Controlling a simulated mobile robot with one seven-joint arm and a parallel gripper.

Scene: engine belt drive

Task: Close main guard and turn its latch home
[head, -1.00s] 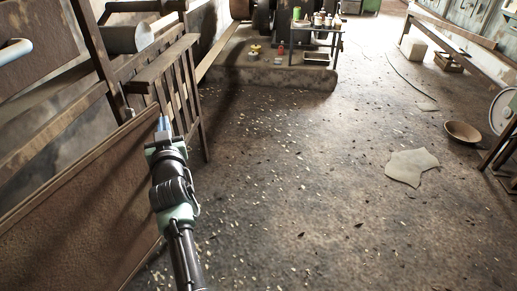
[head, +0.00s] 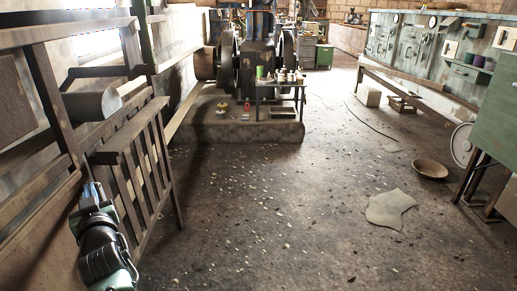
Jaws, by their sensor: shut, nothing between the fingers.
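A slatted wooden guard-like frame (head: 148,165) stands upright at the left. A broad brown panel (head: 32,228) is at the lower left, partly cut off by the picture edge. I cannot tell for sure which of these is the main guard, and no latch can be made out. My gripper (head: 92,190) is at the lower left, shut and empty, in front of the brown panel and left of the slats in the picture. Whether it touches either is unclear.
The engine (head: 258,68) with its flywheels stands on a stone plinth (head: 240,132) at the back. A small table (head: 280,86) with cans is beside it. A bowl (head: 430,169) and a pale sheet (head: 389,210) lie on the floor at right. The middle floor is open.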

